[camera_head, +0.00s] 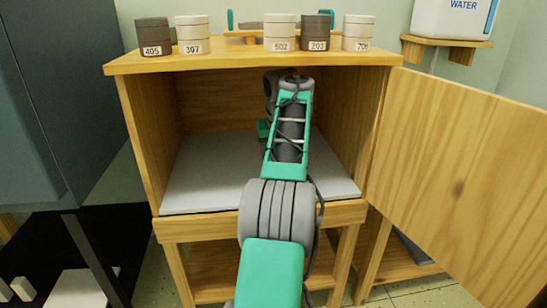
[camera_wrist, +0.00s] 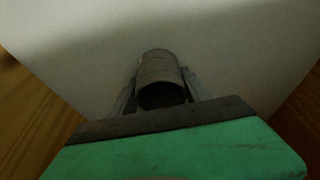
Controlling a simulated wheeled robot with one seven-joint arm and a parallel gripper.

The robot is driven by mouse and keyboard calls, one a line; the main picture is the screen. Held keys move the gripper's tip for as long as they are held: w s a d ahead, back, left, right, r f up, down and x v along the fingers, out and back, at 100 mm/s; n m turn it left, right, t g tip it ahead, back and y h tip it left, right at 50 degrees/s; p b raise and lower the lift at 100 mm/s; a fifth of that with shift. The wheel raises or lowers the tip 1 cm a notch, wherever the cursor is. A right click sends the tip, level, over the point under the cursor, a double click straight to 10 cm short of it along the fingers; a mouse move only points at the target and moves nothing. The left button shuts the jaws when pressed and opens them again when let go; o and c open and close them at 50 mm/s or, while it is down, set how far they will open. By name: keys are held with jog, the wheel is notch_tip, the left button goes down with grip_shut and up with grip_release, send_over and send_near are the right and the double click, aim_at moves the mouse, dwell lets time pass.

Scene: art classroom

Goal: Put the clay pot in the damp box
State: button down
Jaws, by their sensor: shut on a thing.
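The damp box (camera_head: 150,140) is an open-fronted wooden cabinet with a pale grey slab (camera_head: 205,185) on its floor. Its door (camera_head: 455,170) stands swung open to the right. My arm reaches through the front opening into the box. In the wrist view, my gripper (camera_wrist: 160,82) is shut on a dark, grey-brown cylindrical clay pot (camera_wrist: 158,66), with a finger on each side. The pale slab shows beyond the pot; I cannot tell whether the pot touches it. In the head view, my arm hides the pot and most of the gripper.
On the box's top stand several labelled lidded jars, dark ones (camera_head: 153,37) and pale ones (camera_head: 193,35). A white water container (camera_head: 453,18) sits on a small shelf at the right. A dark cabinet (camera_head: 60,90) stands close on the left. The slab is clear on both sides of my arm.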

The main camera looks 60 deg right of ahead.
jog(key=shift+s+d, duration=0.25)
jog(key=shift+s, duration=0.1)
jog(key=c, duration=0.5)
grip_release()
jog(key=shift+f, duration=0.15)
jog(key=shift+w+p+v, duration=0.1)
jog(key=shift+p+v, duration=0.5)
jog(key=shift+w+p+v, duration=0.15)
jog(key=shift+p+v, duration=0.4)
jog(key=shift+v, duration=0.1)
jog(key=shift+s+a+f+b, duration=0.4)
jog(key=shift+s+f+b, duration=0.1)
jog(key=shift+b, duration=0.25)
jog(key=s+a, duration=0.6)
jog(key=a, duration=0.1)
jog(key=shift+s+r, duration=0.15)
jog(key=shift+s+a+p, duration=0.3)
jog(key=shift+s+a, duration=0.05)
jog(key=shift+a, duration=0.15)
